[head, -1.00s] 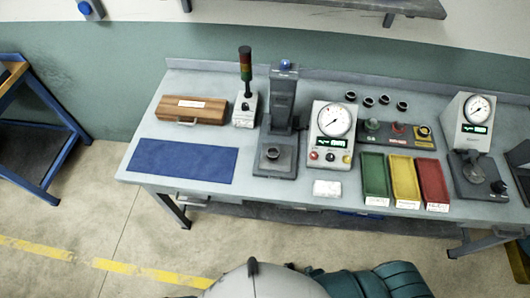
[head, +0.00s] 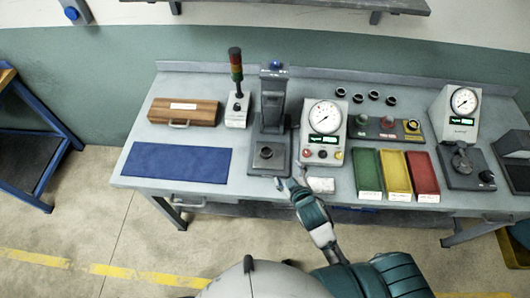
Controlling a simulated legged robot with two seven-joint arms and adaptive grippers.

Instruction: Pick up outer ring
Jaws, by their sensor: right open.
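Several small dark rings stand in a loose group at the back of the workbench, among them one at the left (head: 340,92) and one at the right (head: 390,101). Another dark ring-like part (head: 265,152) sits on the base of the grey press (head: 272,110). Which of these is the outer ring, I cannot tell. My right gripper (head: 290,181) is open and empty near the bench's front edge, just in front of the press base and left of a small white label block (head: 320,185). It is apart from the rings. My left gripper is out of view.
Right of the press stand a dial gauge box (head: 323,130), green (head: 368,172), yellow (head: 396,174) and red (head: 423,174) bins, and a second gauge station (head: 460,115). A wooden case (head: 183,112), signal light (head: 236,75) and clear blue mat (head: 176,162) lie to the left.

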